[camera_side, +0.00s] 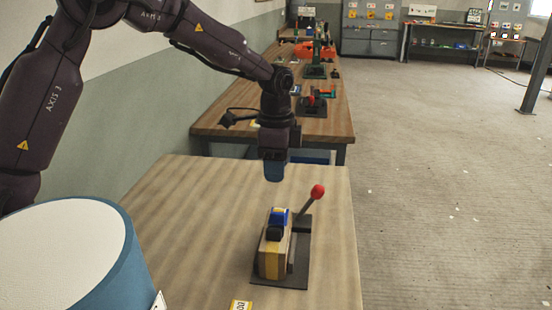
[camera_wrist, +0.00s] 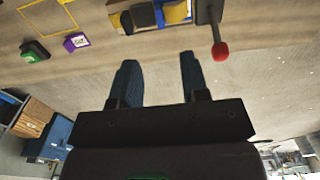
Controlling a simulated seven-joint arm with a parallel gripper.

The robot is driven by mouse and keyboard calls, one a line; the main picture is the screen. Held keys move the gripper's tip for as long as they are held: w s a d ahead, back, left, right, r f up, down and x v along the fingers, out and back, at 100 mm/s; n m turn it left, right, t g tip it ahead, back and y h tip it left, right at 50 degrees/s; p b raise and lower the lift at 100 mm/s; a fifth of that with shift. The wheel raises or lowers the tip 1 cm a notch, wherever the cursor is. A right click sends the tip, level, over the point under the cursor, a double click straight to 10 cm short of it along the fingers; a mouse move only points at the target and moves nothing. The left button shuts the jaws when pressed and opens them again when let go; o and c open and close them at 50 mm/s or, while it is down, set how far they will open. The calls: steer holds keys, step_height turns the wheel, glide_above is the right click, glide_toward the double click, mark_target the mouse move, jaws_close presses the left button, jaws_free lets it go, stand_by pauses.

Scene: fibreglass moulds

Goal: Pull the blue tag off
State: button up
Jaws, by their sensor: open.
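The blue tag (camera_side: 279,216) sits on top of a tan and yellow block (camera_side: 272,258), behind a black piece (camera_side: 274,233). The block stands on a dark base plate (camera_side: 296,275), beside a lever with a red knob (camera_side: 318,191). My gripper (camera_side: 274,172) is above the table and behind the block, apart from it. In the wrist view my gripper (camera_wrist: 158,82) shows two blue fingers spread apart with nothing between them. The block (camera_wrist: 176,12) and red knob (camera_wrist: 220,51) are at the top edge there; the tag is partly cut off and hard to make out.
A large blue drum with a white top (camera_side: 60,250) stands at the front left. The wrist view shows a green-topped dark block (camera_wrist: 34,52) and a purple piece (camera_wrist: 76,41). Bare tabletop (camera_side: 190,215) lies left of the block.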

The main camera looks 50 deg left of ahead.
mark_target(276, 213)
step_height(276, 213, down, 12)
steer(key=shift+r, duration=0.2)
jaws_close()
